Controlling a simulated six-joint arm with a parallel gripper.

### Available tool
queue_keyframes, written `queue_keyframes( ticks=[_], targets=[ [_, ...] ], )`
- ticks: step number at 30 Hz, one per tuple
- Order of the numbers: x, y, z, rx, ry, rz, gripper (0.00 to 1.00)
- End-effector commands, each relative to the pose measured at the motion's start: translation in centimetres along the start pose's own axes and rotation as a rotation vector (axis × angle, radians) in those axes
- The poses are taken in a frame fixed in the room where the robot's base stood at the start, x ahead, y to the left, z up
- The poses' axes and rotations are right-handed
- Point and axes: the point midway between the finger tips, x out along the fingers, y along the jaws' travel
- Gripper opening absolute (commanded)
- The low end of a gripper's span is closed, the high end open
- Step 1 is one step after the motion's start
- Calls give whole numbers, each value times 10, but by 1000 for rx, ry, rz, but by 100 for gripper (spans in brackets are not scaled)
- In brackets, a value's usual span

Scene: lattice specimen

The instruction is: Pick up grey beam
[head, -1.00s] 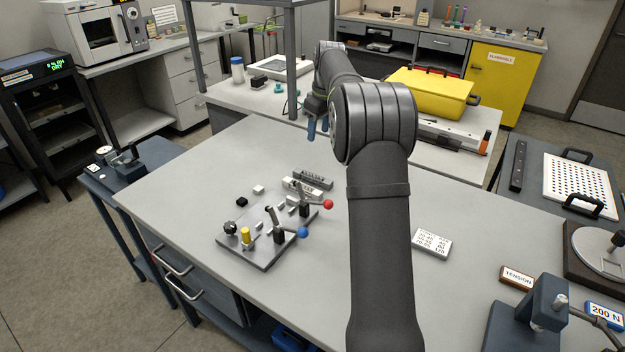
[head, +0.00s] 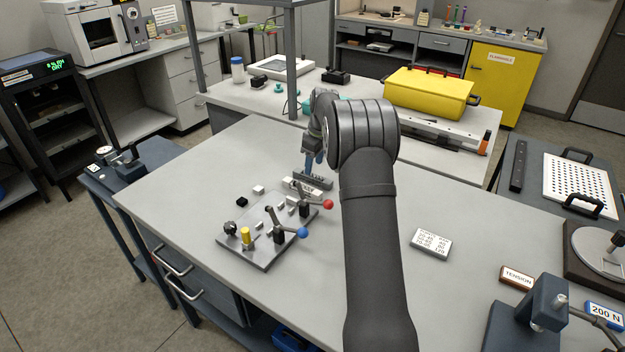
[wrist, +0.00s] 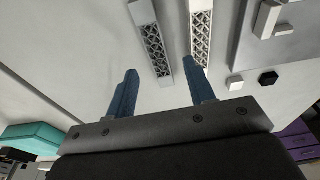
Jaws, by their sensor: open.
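The grey beam (head: 317,180), a short lattice bar, lies on the bench behind the fixture plate. A paler lattice beam (head: 304,191) lies just in front of it. My gripper (head: 314,164) has blue fingers and is open, at the far side of the grey beam in the head view. In the wrist view the gripper (wrist: 161,72) shows its two fingers apart. There the grey beam (wrist: 152,42) points into the gap between the fingertips, and the paler beam (wrist: 200,38) ends behind the right finger. Contact with either beam cannot be told.
A fixture plate (head: 262,258) with red and blue knobbed levers and a yellow cylinder stands in front of the beams. A black block (head: 242,202) and a white block (head: 258,189) lie left of them. The bench (head: 210,175) is clear on the left.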

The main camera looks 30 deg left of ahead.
Motion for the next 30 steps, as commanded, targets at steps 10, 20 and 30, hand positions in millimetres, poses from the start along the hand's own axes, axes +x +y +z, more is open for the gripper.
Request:
queue_keyframes(
  ticks=[10,20,30],
  targets=[
    [43,4,1,0,-1,-3,49],
    [51,4,1,0,1,-1,41],
    [51,4,1,0,1,-1,1]
  ],
)
